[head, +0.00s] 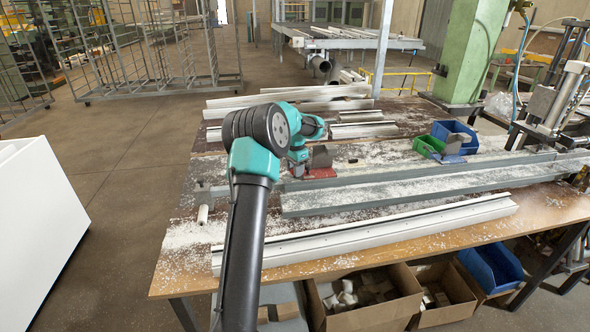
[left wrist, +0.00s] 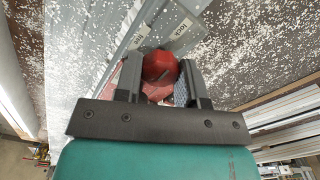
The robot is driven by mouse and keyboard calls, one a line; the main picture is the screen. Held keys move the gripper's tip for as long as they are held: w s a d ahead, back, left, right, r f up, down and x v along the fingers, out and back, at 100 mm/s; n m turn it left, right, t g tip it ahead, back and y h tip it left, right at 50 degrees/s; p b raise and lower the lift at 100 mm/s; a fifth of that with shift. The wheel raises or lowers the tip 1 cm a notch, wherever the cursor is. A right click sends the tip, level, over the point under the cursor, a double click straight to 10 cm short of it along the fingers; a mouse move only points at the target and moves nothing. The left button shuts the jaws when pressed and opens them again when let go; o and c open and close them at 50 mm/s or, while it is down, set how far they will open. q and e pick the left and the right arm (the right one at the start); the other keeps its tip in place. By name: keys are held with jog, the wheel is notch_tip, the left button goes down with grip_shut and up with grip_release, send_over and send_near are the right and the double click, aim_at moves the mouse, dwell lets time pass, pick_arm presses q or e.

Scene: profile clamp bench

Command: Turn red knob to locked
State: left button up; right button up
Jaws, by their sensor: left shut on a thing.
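The red knob (left wrist: 160,66) sits between the two dark fingers of my left gripper (left wrist: 158,80) in the left wrist view. The fingers are closed against its two sides. Two small white labels, one left (left wrist: 138,37) and one right (left wrist: 180,32), lie on a grey plate just beyond the knob; their print is too small to read surely. In the head view my left gripper (head: 300,166) is low over the bench beside a red piece (head: 321,173); the arm and gripper hide the knob's grip there. My right gripper is not in view.
A long grey rail (head: 420,184) and a white profile (head: 400,228) lie along the bench in front. Green (head: 428,146) and blue (head: 455,134) bins stand to the right. More profiles (head: 290,104) lie behind. White chips cover much of the bench.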

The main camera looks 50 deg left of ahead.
pick_arm(q)
jog(key=shift+m, duration=0.5)
jog(key=o, duration=0.9)
jog(key=shift+r, duration=0.1)
notch_tip(320, 180, up, 17)
jog(key=shift+r, duration=0.1)
dwell(0.3)
